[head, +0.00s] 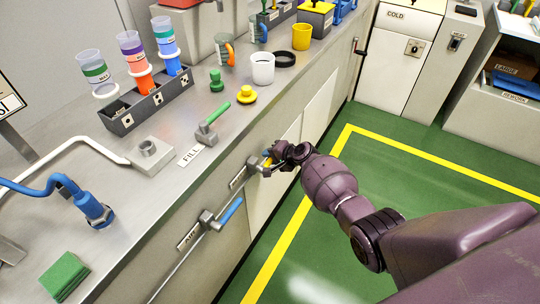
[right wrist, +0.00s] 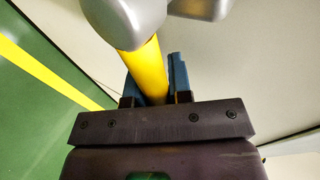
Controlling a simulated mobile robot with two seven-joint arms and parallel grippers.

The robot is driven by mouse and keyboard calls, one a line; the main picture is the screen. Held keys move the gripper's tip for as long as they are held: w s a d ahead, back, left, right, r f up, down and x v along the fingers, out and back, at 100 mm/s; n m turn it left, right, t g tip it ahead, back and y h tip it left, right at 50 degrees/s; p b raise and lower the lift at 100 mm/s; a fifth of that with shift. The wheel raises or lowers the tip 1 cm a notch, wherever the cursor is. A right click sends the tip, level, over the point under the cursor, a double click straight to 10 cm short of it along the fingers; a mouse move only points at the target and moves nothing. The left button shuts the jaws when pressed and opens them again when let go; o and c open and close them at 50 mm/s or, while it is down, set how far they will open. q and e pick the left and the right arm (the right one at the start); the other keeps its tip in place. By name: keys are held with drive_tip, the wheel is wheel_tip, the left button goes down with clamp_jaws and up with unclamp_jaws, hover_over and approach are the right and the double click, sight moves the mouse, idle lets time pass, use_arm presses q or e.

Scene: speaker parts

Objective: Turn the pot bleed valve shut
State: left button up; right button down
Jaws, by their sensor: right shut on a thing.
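A valve (head: 254,164) with a yellow handle is on the front face of the bench, beside a small label (head: 238,177) that I cannot read. I take it to be the pot bleed valve. My right gripper (head: 272,161) is shut on the yellow handle. In the right wrist view the yellow handle (right wrist: 151,68) runs between the blue fingers of my right gripper (right wrist: 155,82), up to a grey rounded end (right wrist: 137,22). In the head view the gripper hides much of the handle. My left gripper is not in view.
A blue-handled valve (head: 230,212) labelled AIR is on the same face, nearer. A green-handled valve (head: 206,134) by the FILL label stands on the bench top. A rack (head: 150,107) of cups and a white cup (head: 262,68) stand behind. The green floor (head: 420,165) is clear.

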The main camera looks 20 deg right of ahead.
drive_tip(key=shift+f, duration=0.15)
drive_tip(key=c, duration=1)
unclamp_jaws()
drive_tip(key=shift+c, duration=0.2)
drive_tip(key=shift+s+d+r+p, duration=0.2)
drive_tip(key=shift+s+r+p, duration=0.1)
drive_tip(key=shift+r, duration=0.2)
drive_tip(key=p+v, duration=0.3)
drive_tip(key=v, duration=0.6)
drive_tip(key=shift+s+p, duration=0.4)
drive_tip(key=shift+d, duration=0.15)
